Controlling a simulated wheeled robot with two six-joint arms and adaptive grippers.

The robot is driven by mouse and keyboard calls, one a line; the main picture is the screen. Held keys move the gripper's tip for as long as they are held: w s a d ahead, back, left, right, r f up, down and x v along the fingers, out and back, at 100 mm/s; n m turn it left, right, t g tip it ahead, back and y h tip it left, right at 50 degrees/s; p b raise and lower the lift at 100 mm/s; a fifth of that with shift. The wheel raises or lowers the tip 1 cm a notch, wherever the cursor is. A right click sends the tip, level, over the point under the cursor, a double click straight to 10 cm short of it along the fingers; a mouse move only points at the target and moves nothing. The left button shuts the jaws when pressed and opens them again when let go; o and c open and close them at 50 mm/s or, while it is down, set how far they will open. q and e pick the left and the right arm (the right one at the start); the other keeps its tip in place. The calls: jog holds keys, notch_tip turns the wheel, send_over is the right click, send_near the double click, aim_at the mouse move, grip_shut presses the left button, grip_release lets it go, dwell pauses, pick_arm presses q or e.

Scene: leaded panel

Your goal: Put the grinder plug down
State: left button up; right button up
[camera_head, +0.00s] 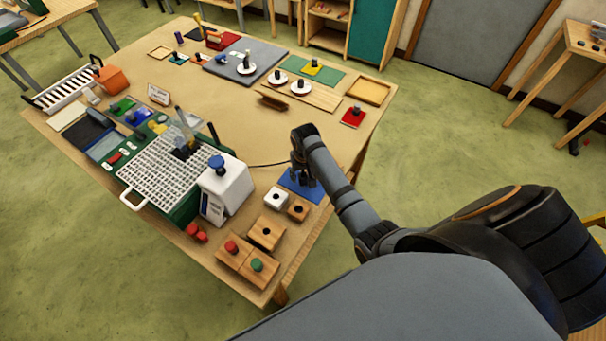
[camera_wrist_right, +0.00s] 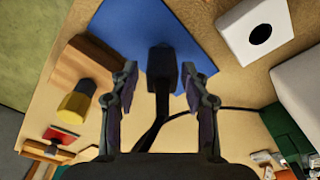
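The black grinder plug (camera_wrist_right: 162,66) is over the blue mat (camera_wrist_right: 112,28) in the right wrist view, between the fingers of my right gripper (camera_wrist_right: 160,95). Gaps show on both sides of it, so the fingers are open and apart from it. Its black cord (camera_wrist_right: 232,108) runs off to the right. In the head view my right gripper (camera_head: 302,178) is low over the blue mat (camera_head: 290,185) and hides the plug. The white grinder (camera_head: 232,190) with a blue knob stands to the left, beside a white grid in a green frame. My left gripper is not in view.
A white block with a hole (camera_head: 276,196) and a wooden block (camera_head: 298,209) sit close by the mat. More wooden blocks (camera_head: 266,232) lie towards the near corner. A red mat (camera_head: 353,117) lies farther back. The table middle (camera_head: 235,125) is largely clear.

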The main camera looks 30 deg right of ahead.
aim_at(304, 177)
jog(key=shift+r, duration=0.4)
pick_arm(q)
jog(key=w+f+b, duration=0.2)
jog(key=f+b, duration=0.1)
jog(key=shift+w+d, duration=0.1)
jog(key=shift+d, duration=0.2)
pick_arm(e)
notch_tip(304, 177, up, 12)
jog(key=s, duration=0.1)
jog(key=shift+s+a, duration=0.2)
jog(key=shift+s, duration=0.05)
